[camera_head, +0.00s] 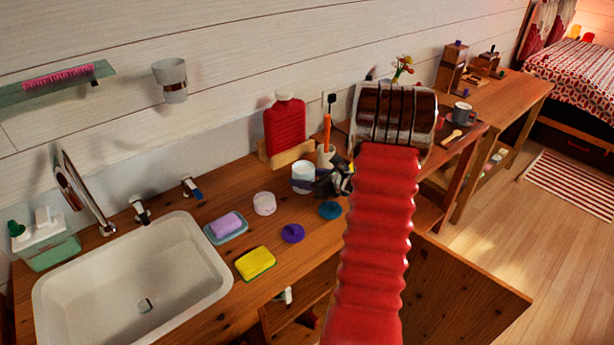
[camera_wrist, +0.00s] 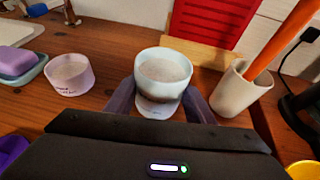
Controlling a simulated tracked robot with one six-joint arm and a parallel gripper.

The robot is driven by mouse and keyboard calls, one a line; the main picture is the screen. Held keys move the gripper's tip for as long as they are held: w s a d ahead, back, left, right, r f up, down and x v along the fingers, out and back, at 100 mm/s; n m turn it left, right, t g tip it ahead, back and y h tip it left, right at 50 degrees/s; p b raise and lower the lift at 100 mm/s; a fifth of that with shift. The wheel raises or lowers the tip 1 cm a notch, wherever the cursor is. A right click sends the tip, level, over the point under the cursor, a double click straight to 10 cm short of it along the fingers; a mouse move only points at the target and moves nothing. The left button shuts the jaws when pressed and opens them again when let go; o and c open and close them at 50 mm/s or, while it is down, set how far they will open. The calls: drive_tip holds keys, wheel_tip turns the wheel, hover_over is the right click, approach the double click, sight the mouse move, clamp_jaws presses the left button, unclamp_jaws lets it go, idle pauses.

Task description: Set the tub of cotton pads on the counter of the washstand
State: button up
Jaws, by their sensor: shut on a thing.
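My gripper (camera_wrist: 158,103) is shut on a pale blue-white tub (camera_wrist: 163,68) with whitish contents, one finger on each side. The tub also shows in the head view (camera_head: 303,177), with my dark gripper (camera_head: 335,182) to its right. It is upright at the back of the wooden washstand counter (camera_head: 205,290); I cannot tell whether its base touches the wood. A lilac tub (camera_head: 264,204) with whitish contents stands on the counter to its left, also in the wrist view (camera_wrist: 70,74). I cannot read a label on either tub.
A red hot-water bottle (camera_head: 285,125) and a white cup (camera_wrist: 236,90) with an orange stick stand close to the held tub.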

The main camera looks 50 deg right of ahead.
drive_tip(key=o, duration=1.2)
drive_tip(key=shift+s+r, duration=0.25)
drive_tip(key=shift+s, duration=0.15)
drive_tip(key=v, duration=1.1)
drive_tip(key=shift+s, duration=0.1)
